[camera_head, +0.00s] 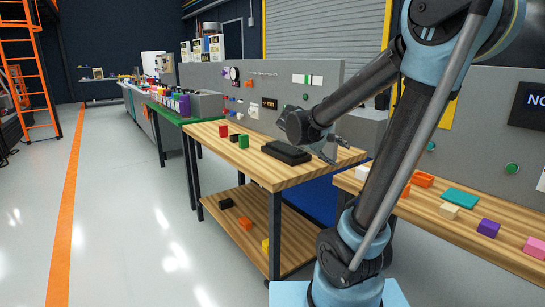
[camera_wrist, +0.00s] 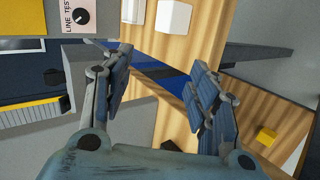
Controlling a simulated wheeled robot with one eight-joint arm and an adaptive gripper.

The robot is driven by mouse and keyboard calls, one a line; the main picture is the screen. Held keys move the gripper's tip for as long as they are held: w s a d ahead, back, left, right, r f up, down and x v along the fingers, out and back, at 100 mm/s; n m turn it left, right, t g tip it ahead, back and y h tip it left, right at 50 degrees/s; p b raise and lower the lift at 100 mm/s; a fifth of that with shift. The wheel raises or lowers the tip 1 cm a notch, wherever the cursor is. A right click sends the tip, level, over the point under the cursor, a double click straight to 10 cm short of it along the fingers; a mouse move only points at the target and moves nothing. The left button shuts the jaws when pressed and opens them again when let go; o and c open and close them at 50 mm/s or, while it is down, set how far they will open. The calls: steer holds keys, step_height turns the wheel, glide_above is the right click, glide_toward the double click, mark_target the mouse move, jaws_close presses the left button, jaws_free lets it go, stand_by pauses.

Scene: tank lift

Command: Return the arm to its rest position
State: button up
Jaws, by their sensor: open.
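My arm rises from its blue base at the right of the head view, bends at the top right and reaches back down to the left. My gripper (camera_head: 332,152) hangs near the right end of a two-level wooden table (camera_head: 305,173), right of a flat black object (camera_head: 286,152). In the wrist view my gripper (camera_wrist: 158,92) has its two fingers wide apart with nothing between them. Wooden surfaces and a blue strip show beyond the fingers. Whether the fingers touch the table cannot be told.
Red and green blocks (camera_head: 243,141) stand on the table. A second wooden table (camera_head: 470,227) at right holds several coloured blocks. A grey panel (camera_head: 265,95) stands behind. In the wrist view, a white block (camera_wrist: 173,16) and a yellow block (camera_wrist: 265,137) show. The floor at left is clear.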

steer(key=s+a+f+m+g+y, duration=0.1)
steer(key=s+f+y, duration=0.4)
steer(key=s, duration=0.6)
steer(key=s+a+f+m+g+y, duration=0.1)
steer(key=s+a+f+m+y, duration=0.2)
steer(key=s+f, duration=0.7)
steer(key=shift+s+a+m+g+y, duration=0.25)
steer(key=shift+s+m+g+y, duration=0.25)
steer(key=shift+s+y, duration=0.45)
steer(key=shift+w+f, duration=0.25)
steer(key=shift+w, duration=0.2)
steer(key=shift+c, duration=0.3)
